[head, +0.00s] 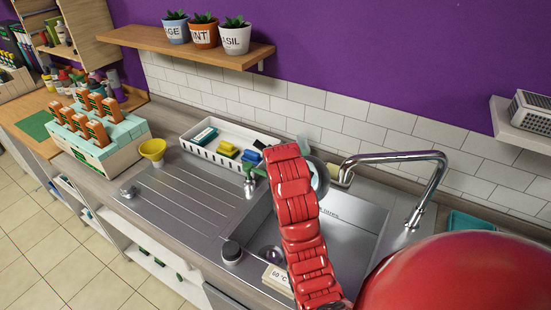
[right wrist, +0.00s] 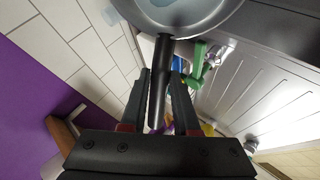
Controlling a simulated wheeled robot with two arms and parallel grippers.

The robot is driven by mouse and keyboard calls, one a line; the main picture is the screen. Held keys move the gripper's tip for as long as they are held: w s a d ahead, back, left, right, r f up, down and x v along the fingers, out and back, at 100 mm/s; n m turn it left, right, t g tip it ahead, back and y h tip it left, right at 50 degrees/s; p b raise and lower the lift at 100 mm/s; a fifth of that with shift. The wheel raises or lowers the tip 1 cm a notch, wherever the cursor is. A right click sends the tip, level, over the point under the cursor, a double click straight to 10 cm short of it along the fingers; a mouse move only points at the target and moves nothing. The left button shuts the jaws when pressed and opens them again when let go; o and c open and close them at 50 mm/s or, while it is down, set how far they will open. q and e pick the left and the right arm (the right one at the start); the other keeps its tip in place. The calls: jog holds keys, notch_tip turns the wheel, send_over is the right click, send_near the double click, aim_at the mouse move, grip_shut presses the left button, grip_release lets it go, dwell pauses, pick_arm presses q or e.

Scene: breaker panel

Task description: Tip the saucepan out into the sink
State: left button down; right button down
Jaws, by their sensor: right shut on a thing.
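The saucepan (right wrist: 185,14) is grey with a dark handle (right wrist: 160,85) in the right wrist view. My right gripper (right wrist: 161,76) is shut on the handle. In the head view the saucepan (head: 322,178) shows only in part beside my red right arm, above the back of the sink; its rim appears tilted. A pale blue-grey area shows on the pan; I cannot tell whether it is liquid. The steel sink (head: 350,240) lies below, partly covered by my arm. My right gripper is hidden in the head view. My left gripper is not in view.
A chrome tap (head: 400,157) arches over the sink's right side. Left are a ribbed drainboard (head: 190,195), a yellow cup (head: 153,150) and a white tray (head: 205,151) with sponges. A green-handled item (right wrist: 197,62) is near the pan. A shelf (head: 180,43) holds potted plants.

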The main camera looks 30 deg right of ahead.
dwell(0.4)
jog(key=shift+s+r+b, duration=0.15)
jog(key=shift+s+b, duration=0.05)
jog(key=shift+b, duration=0.1)
dwell(0.4)
jog(key=shift+s+t+b, duration=0.2)
jog(key=shift+t+b, duration=0.1)
jog(key=shift+a, duration=0.1)
dwell(0.3)
jog(key=shift+s+r+b, duration=0.15)
jog(key=shift+s+b, duration=0.05)
jog(key=shift+b, duration=0.1)
dwell(0.4)
